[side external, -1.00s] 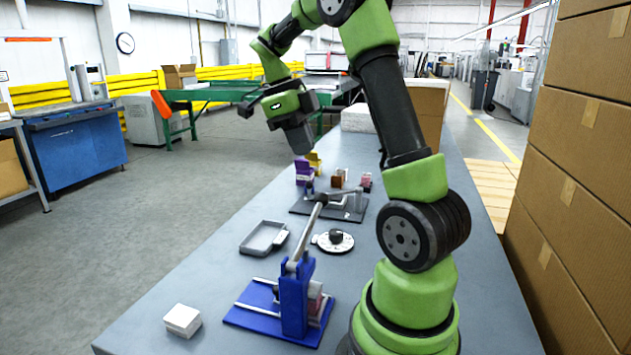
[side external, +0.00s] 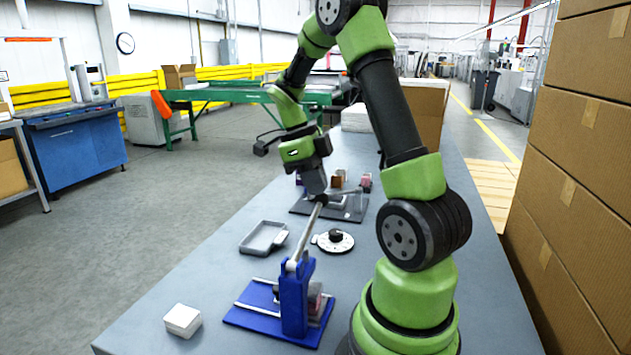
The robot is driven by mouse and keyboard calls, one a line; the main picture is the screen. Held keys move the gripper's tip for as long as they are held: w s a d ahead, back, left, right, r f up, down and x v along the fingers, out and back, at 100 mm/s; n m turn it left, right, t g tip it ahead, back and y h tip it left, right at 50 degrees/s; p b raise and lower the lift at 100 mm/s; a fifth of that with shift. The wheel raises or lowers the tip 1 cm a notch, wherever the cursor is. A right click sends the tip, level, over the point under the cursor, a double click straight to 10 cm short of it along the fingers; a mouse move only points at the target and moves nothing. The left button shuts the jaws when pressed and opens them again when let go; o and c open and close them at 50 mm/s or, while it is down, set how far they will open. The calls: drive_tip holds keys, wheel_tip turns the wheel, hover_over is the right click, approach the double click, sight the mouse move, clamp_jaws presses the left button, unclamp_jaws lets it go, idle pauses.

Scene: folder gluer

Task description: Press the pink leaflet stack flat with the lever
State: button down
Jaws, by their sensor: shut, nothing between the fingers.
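A blue press (side external: 293,300) stands on a blue base at the front of the table. Its light metal lever (side external: 304,240) slants up and away from the pivot, raised. A pinkish stack (side external: 315,299) shows partly behind the blue upright; the upright hides much of it. My gripper (side external: 318,197) is shut and empty, pointing down at the lever's upper end. It overlaps the lever's dark knob in the picture; I cannot tell whether they touch.
A grey tray (side external: 262,238) and a round dial (side external: 333,240) lie beyond the blue press. A dark-based fixture (side external: 340,208) with small coloured blocks stands farther back. A white stack (side external: 182,320) sits at front left. The table's left side is mostly clear.

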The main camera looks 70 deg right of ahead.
drive_tip(key=shift+d+f+n+y, duration=0.1)
drive_tip(key=shift+d+f+y, duration=0.15)
drive_tip(key=shift+f+y, duration=0.45)
drive_tip(key=shift+d+f+n+y, duration=0.15)
drive_tip(key=shift+f+y, duration=0.3)
drive_tip(key=shift+f, duration=0.55)
drive_tip(key=shift+d+f+n+y, duration=0.1)
drive_tip(key=shift+d+f+y, duration=0.2)
drive_tip(key=shift+f+y, duration=0.4)
drive_tip(key=shift+f, duration=0.15)
drive_tip(key=v, duration=1.4)
drive_tip(key=shift+a+r, duration=0.35)
drive_tip(key=shift+h, duration=0.25)
